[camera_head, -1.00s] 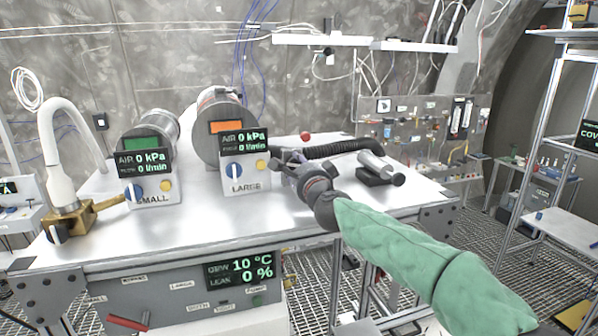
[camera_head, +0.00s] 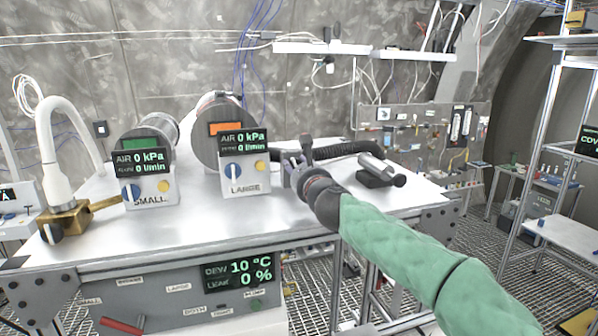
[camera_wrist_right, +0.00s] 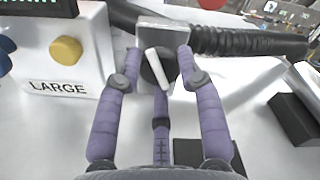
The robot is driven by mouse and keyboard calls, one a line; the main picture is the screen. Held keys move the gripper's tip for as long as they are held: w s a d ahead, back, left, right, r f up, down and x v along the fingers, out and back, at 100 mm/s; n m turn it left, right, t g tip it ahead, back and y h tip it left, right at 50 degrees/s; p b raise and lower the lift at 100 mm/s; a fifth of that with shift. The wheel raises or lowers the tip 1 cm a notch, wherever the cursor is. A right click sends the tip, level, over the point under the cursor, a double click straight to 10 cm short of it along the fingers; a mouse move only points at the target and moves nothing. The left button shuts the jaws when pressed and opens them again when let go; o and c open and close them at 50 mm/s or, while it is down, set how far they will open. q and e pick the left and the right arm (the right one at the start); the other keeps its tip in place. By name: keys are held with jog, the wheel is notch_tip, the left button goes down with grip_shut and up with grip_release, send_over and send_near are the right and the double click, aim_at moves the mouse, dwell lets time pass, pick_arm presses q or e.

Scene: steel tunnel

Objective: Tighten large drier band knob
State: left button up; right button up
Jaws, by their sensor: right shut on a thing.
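The large drier (camera_head: 206,135), a grey cylinder with an orange panel, lies on the bench behind the box marked LARGE (camera_head: 246,182). My right gripper (camera_head: 300,163) is just right of that box. In the wrist view its purple fingers (camera_wrist_right: 160,62) close around a grey metal block (camera_wrist_right: 165,36) with a dark round part and a white bar (camera_wrist_right: 158,72). I cannot tell whether this is the band knob. The fingers hide part of it. My left gripper is in neither view.
A black corrugated hose (camera_head: 345,150) runs behind my gripper. A silver cylinder on a dark stand (camera_head: 376,170) is to its right. The small drier's box (camera_head: 152,190) and a white curved pipe (camera_head: 48,135) stand left. The bench front (camera_head: 200,235) is clear.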

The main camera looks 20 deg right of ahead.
jog(key=shift+a+r+m, duration=0.15)
jog(key=shift+r+m, duration=0.05)
jog(key=shift+m, duration=0.6)
jog(key=shift+s+r, duration=0.1)
jog(key=shift+r, duration=0.15)
jog(key=o, duration=1.1)
jog(key=shift+o, duration=0.2)
jog(key=shift+w+a+f, duration=0.1)
jog(key=shift+w+a, duration=0.05)
jog(key=shift+w, duration=0.05)
jog(key=shift+s+d, duration=0.25)
jog(key=s, duration=1.1)
jog(key=shift+s+f, duration=0.1)
jog(key=shift+s, duration=0.15)
